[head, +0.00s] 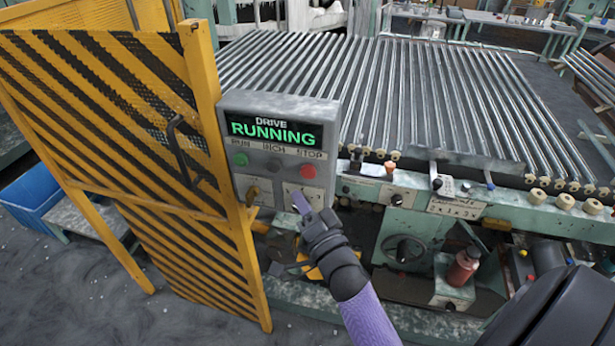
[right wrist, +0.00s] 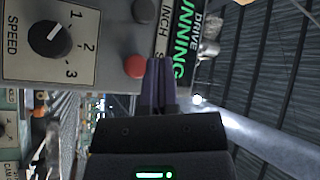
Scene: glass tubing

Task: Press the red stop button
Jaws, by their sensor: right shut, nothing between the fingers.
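The red stop button (head: 308,170) is on the right side of a grey control box (head: 280,103), under the word STOP. In the right wrist view the red button (right wrist: 135,66) shows right beside the shut fingertips (right wrist: 160,64). I cannot tell whether they touch the panel. My left gripper is not in view.
A green button (head: 240,159), a dark button (head: 273,162) and a brass-coloured knob (head: 252,194) share the panel. A SPEED dial (right wrist: 50,40) shows in the wrist view. A yellow-and-black striped guard (head: 130,130) stands left. A bed of glass tubes (head: 420,95) lies behind.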

